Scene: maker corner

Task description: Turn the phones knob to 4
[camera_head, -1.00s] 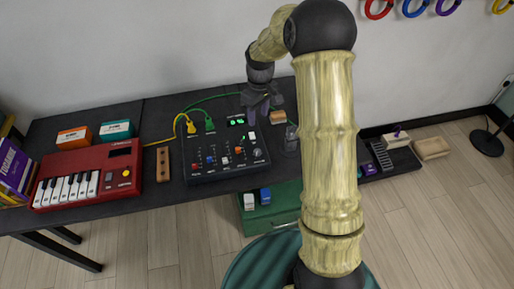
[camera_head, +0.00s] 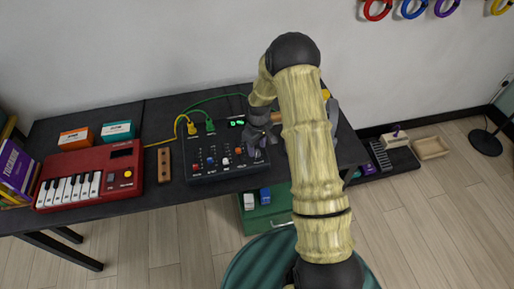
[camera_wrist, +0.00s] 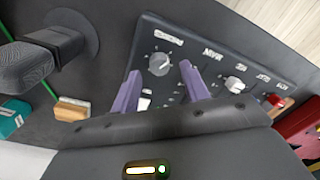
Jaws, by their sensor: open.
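The phones knob (camera_wrist: 159,64) is a round grey dial near the panel's corner, beside a white label. The scale marks around it are too small to read. My gripper (camera_wrist: 159,72) is open, its two purple fingers on either side of the knob with gaps showing. I cannot tell its height above the panel. In the head view my gripper (camera_head: 259,145) hides the knob.
A red keyboard (camera_head: 92,170), a wooden block (camera_head: 163,165), and orange (camera_head: 74,138) and teal (camera_head: 117,130) boxes stand to the left. Yellow (camera_head: 191,127) and green (camera_head: 210,126) cable plugs rise from the mixer's back. A dark cylindrical object (camera_wrist: 45,60) is close beside the mixer.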

